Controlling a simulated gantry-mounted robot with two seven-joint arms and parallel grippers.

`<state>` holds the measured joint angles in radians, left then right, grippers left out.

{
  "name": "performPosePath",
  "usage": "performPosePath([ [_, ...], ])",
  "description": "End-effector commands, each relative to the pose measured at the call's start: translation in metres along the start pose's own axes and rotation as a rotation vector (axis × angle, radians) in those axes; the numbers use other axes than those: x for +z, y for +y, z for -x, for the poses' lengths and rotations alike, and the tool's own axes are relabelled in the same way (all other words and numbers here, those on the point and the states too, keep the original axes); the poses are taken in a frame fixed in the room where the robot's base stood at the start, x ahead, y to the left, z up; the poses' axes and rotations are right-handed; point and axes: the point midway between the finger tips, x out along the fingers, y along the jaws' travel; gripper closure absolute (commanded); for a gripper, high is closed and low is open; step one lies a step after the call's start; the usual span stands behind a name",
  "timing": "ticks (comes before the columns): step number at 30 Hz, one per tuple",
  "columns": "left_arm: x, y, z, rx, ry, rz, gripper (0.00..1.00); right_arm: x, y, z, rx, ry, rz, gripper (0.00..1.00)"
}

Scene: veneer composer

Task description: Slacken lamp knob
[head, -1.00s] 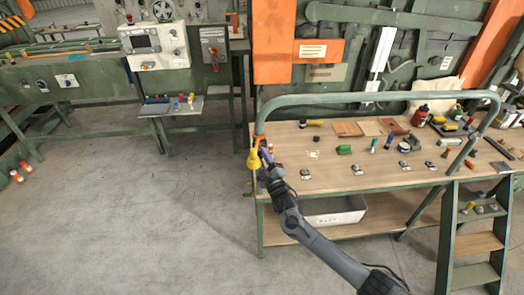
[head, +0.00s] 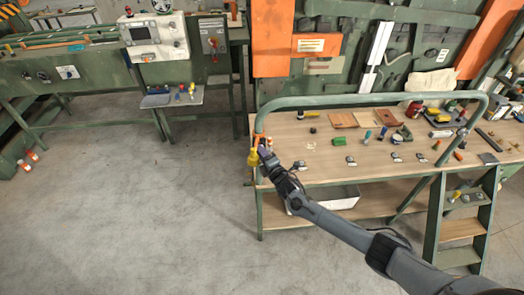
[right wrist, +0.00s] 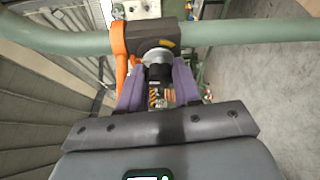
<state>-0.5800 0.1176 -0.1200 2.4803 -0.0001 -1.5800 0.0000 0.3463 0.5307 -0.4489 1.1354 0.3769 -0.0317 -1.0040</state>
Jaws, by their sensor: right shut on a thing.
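The lamp knob (right wrist: 159,76) is black with a silver collar above it, set at a dark block (right wrist: 155,36) on the green rail, in the right wrist view. An orange clamp part (right wrist: 118,45) is to its left. The purple fingers of my right gripper (right wrist: 158,84) are shut on the knob, one on each side. In the head view my right gripper (head: 268,156) is at the left end of the rail, beside a yellow part (head: 253,158) that looks like the lamp. The knob is too small and covered to make out there. My left gripper is not in view.
The green tubular rail (head: 370,99) runs along the wooden workbench (head: 315,168), which bears several small tools and parts. A white bin (head: 335,198) is on the lower shelf. Steps (head: 462,230) stand at the right.

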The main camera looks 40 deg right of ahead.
Motion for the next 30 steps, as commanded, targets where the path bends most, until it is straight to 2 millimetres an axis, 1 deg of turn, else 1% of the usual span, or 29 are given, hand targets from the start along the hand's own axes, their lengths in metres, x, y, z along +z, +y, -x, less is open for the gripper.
performPosePath([
  [1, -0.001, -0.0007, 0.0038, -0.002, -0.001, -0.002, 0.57, 0.0006, 0.0026, -0.0002, -0.006, -0.001, 0.017, 0.98],
  [6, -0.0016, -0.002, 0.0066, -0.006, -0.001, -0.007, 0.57, 0.0001, 0.0018, -0.0002, -0.02, 0.0, 0.052, 0.98],
  [20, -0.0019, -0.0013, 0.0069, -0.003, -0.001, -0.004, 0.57, 0.0, 0.0008, -0.0002, -0.025, -0.001, 0.064, 0.98],
  [21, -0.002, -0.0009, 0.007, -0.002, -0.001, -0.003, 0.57, -0.0001, 0.0009, -0.0002, -0.025, -0.001, 0.064, 0.64],
  [25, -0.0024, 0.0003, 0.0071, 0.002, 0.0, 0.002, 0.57, -0.0001, 0.0008, -0.0001, -0.026, -0.001, 0.064, 0.44],
  [26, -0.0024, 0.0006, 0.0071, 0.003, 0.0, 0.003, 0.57, -0.0001, 0.0008, -0.0001, -0.026, -0.001, 0.063, 0.42],
  [30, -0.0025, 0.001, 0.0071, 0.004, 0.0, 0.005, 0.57, -0.0002, 0.0011, -0.0002, -0.025, -0.001, 0.063, 0.42],
])
